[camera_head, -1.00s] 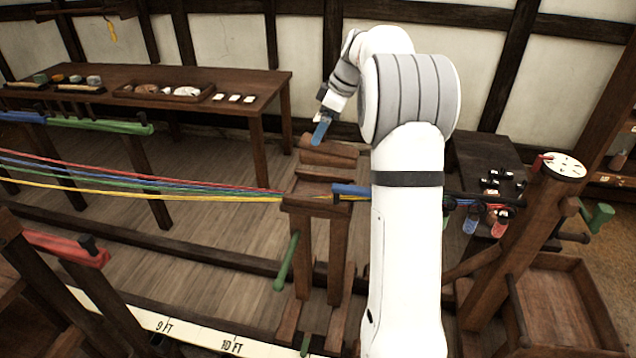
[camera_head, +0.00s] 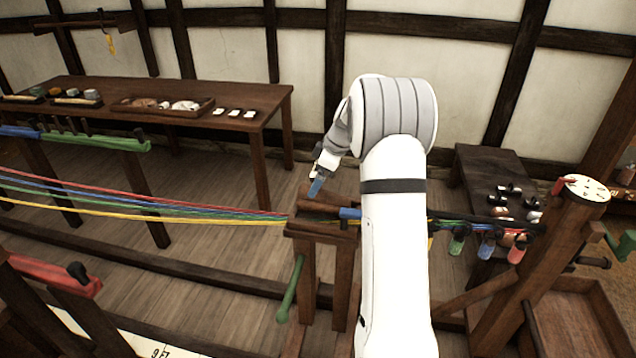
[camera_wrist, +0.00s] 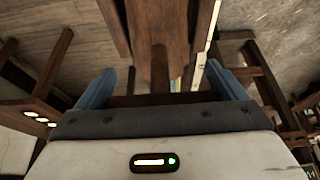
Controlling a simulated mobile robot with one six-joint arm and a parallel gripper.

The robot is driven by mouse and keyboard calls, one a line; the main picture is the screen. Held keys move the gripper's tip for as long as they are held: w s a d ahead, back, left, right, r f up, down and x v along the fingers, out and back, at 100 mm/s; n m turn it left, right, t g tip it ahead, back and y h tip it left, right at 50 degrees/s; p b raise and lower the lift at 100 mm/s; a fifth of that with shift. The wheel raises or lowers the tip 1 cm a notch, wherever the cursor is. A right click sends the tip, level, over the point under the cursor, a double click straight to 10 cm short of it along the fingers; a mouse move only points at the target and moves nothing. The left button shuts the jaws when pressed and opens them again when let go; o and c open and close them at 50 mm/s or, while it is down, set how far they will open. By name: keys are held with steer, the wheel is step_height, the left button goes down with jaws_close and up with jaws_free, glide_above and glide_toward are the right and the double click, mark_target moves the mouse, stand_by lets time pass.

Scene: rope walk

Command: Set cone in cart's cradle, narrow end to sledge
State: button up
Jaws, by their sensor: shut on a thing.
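The brown wooden cone (camera_head: 318,207) shows at the top of the wooden cart (camera_head: 306,262) in the head view, below the blue fingertips. My gripper (camera_head: 318,187) points down and is shut on the cone. The cone's fit in the cradle and which end is narrow are hard to tell, since wood overlaps wood and my arm covers the right side. In the wrist view, my gripper's blue fingers (camera_wrist: 160,92) stand apart with dark wood between them. The sledge cannot be told for certain; a post with a dial (camera_head: 585,188) and crank stands at the right.
A long table (camera_head: 180,92) stands behind. A green lever (camera_head: 290,290) hangs on the cart's left side.

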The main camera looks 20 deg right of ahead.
steer(key=shift+d+f, duration=0.1)
steer(key=shift+f, duration=0.85)
steer(key=o, duration=1.4)
steer(key=shift+f, duration=0.15)
